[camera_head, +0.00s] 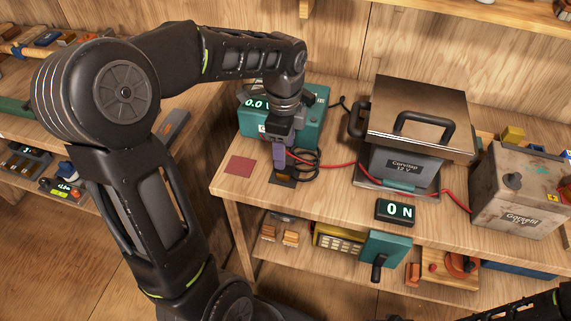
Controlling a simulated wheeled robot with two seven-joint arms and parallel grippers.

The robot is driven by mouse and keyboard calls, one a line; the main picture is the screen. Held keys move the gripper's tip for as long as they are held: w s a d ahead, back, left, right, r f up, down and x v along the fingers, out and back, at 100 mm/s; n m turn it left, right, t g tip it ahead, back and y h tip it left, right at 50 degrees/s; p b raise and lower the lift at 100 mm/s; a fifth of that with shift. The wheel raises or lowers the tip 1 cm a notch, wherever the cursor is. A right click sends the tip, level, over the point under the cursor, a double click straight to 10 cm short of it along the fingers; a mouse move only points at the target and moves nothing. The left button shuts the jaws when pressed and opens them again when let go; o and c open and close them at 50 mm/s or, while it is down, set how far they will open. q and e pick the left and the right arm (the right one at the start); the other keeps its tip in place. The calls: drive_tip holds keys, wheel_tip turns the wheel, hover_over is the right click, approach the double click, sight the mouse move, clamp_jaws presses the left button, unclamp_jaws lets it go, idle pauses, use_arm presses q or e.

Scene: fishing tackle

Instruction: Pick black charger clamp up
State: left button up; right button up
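The teal charger (312,124) stands at the left of the bench with a lit "0.0" display. My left gripper (279,165) points down in front of it, over a dark pad (284,181) near the bench's front edge. Black cable (312,168) loops just right of the fingers. The black charger clamp cannot be made out apart from the gripper and dark pad; the fingers hide that spot. Whether the fingers are open or shut on it does not show. Part of my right arm shows at the bottom right; its gripper is not seen.
A red square pad (240,166) lies left of the gripper. A red cable (335,165) runs right past a grey battery (398,167) under a metal lid (419,108). A small "ON" display (395,211) and a worn battery (513,193) stand farther right. A lower shelf holds tools.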

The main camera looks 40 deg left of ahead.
use_arm(q)
drive_tip(key=shift+f, duration=0.85)
drive_tip(key=shift+s+d+f, duration=0.15)
drive_tip(key=shift+f, duration=2.45)
drive_tip(key=shift+c, duration=0.4)
clamp_jaws()
